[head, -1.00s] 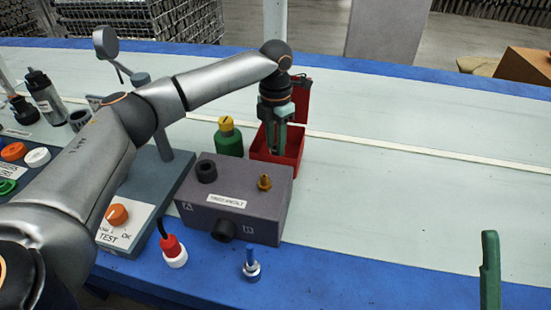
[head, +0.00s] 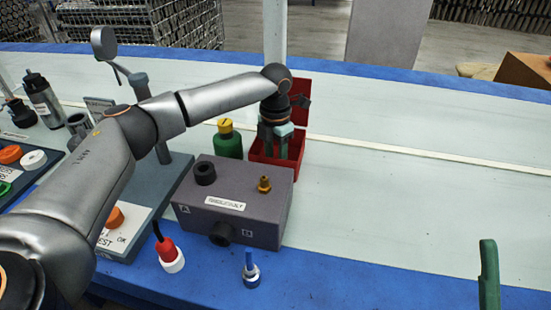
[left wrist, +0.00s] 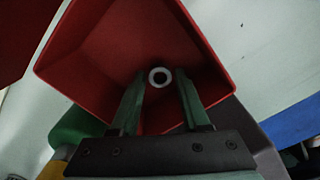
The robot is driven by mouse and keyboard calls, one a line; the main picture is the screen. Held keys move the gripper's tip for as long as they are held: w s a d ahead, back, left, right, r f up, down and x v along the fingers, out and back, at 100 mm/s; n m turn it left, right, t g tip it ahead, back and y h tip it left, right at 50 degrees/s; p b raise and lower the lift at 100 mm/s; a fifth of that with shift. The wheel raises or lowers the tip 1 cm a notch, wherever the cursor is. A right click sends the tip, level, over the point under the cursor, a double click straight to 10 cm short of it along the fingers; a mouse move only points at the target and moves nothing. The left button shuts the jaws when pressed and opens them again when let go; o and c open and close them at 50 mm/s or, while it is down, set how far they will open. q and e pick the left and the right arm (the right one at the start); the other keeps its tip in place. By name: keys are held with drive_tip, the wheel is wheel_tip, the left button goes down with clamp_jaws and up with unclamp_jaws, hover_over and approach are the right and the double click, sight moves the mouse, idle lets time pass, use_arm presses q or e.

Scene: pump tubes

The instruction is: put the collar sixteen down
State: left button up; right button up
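The collar (left wrist: 159,77) shows in the left wrist view as a small pale ring with a dark centre, inside the red box (left wrist: 95,55). My left gripper (left wrist: 160,78) points down into the box, open, with one green finger on each side of the ring and apart from it. In the head view the left gripper (head: 275,150) is at the red box (head: 297,168), and the collar is hidden there. A green finger-like part, seemingly of my right gripper (head: 489,272), shows at the lower right edge; its opening cannot be seen.
A grey block (head: 262,228) with a label and fittings stands in front of the box. A green bottle with a yellow cap (head: 228,145) stands left of it. A red-and-white part (head: 170,258) and a blue-topped part (head: 250,270) stand in front. The table's right side is clear.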

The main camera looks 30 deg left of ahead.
use_arm(q)
drive_tip(key=shift+r, duration=0.1)
drive_tip(key=shift+r, duration=0.3)
wheel_tip(320, 180, up, 12)
drive_tip(key=p, duration=0.4)
drive_tip(key=shift+f+p, duration=0.25)
drive_tip(key=shift+p, duration=0.05)
use_arm(e)
drive_tip(key=shift+n, duration=0.5)
drive_tip(key=r, duration=0.4)
drive_tip(key=shift+s+d+r, duration=0.1)
drive_tip(key=shift+d+r, duration=0.1)
drive_tip(key=shift+r, duration=0.15)
use_arm(q)
drive_tip(key=shift+d+f, duration=0.1)
drive_tip(key=shift+d, duration=0.05)
use_arm(e)
drive_tip(key=shift+d, duration=0.1)
